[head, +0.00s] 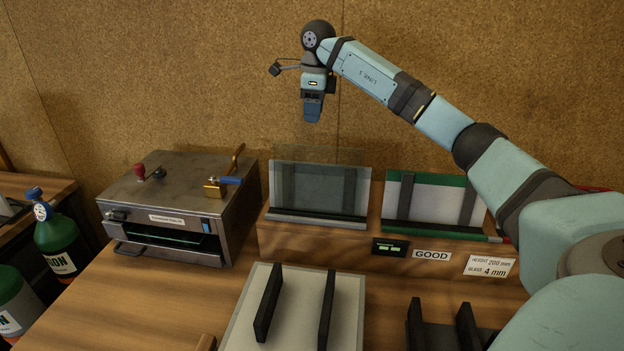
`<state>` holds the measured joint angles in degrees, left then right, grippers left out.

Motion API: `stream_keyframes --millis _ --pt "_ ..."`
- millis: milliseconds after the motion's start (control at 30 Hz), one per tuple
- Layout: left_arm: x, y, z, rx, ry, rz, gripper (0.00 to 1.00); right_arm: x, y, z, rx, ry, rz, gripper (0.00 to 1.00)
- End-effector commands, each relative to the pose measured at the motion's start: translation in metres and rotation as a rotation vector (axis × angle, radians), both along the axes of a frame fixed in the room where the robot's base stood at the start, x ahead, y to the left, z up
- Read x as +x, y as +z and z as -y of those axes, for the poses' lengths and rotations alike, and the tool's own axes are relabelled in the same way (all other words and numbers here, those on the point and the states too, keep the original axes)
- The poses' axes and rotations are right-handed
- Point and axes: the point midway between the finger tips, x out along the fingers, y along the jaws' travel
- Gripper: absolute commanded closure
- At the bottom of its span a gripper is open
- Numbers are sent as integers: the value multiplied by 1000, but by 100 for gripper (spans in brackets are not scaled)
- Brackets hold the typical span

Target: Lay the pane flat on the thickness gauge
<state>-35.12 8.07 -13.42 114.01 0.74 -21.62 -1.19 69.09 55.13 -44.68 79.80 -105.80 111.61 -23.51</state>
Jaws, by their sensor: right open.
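A clear glass pane (320,154) stands upright and slightly tilted in the grey-edged frame (318,222) on the wooden ledge. Its upper part rises above the frame against the cork wall. My right gripper (312,119) points down above and slightly behind the pane's top edge, open and empty; it appears clear of the glass. I cannot tell for sure which thing is the thickness gauge. A pale flat plate with two black bars (244,338) lies on the bench in front, and a small black display with green digits (390,247) is on the ledge face. My left gripper is out of view.
A green-edged frame (434,180) stands right of the pane, above a GOOD label (432,255). A metal box (160,205) with a front slot stands at left. A dark two-bar fixture (437,335) is at front right. Gas cylinders (58,240) stand far left.

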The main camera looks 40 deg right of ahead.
Motion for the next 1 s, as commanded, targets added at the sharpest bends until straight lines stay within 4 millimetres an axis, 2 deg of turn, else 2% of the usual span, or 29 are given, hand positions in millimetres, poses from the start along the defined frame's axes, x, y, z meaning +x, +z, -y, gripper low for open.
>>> stream_keyframes --millis 33,133,500,767,1000 --pt "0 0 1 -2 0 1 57 -4 6 11 -26 -17 -18 56" --pt "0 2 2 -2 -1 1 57 -8 5 20 -50 -31 -40 56" --pt "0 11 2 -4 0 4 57 -9 -62 19 -50 -30 -43 56" --pt "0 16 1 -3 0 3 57 -8 -81 18 -49 -30 -40 56" --pt "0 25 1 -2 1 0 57 -7 -116 16 -49 -32 -42 56"
